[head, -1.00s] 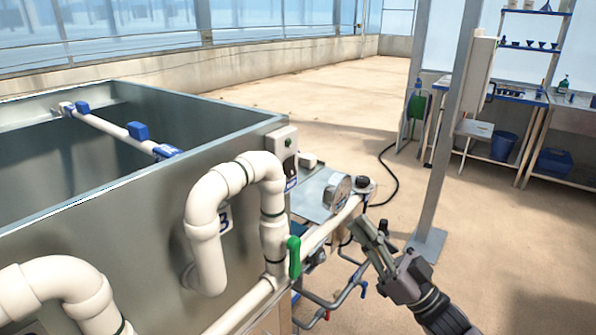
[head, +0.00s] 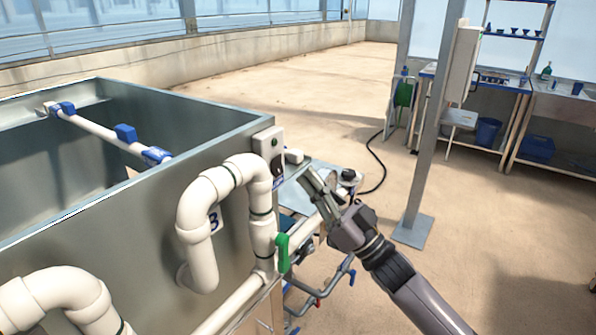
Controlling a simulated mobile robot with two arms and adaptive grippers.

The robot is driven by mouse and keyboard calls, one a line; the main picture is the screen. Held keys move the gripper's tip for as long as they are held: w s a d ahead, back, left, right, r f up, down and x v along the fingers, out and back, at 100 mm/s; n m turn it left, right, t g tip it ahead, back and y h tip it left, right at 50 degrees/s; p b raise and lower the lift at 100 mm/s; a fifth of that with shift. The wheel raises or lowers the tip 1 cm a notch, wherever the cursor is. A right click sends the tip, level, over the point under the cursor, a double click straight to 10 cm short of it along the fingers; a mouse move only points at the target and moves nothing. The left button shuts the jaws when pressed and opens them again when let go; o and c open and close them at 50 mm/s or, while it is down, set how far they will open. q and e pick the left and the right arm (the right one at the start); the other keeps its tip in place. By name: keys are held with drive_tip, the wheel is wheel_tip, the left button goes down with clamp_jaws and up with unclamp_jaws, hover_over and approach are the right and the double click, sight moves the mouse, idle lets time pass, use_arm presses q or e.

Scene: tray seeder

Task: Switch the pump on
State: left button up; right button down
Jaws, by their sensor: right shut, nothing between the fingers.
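My left gripper is out of view.
White pipe bends (head: 198,230) stand in front of the tank. A green valve handle (head: 282,253) is on the pipe left of my gripper. A grey post (head: 430,130) rises at the right, with a workbench (head: 520,95) behind. Open floor lies beyond.

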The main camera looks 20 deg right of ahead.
sight(281, 161)
drive_tip(key=shift+w+a+f, duration=0.25)
drive_tip(key=shift+w+a, duration=0.3)
drive_tip(key=shift+w, duration=0.15)
drive_tip(key=shift+w+a+f, duration=0.2)
drive_tip(key=shift+w+a, duration=0.35)
drive_tip(key=shift+w, duration=0.15)
drive_tip(key=b, duration=0.1)
drive_tip(key=f+b, duration=0.1)
drive_tip(key=shift+w+a+t+b, duration=0.2)
drive_tip(key=shift+w+t+b, duration=0.1)
drive_tip(key=shift+b, duration=0.1)
drive_tip(key=shift+r+y, duration=0.25)
drive_tip(key=shift+y, duration=0.05)
drive_tip(key=shift+w+a, duration=0.1)
drive_tip(key=shift+w, duration=0.05)
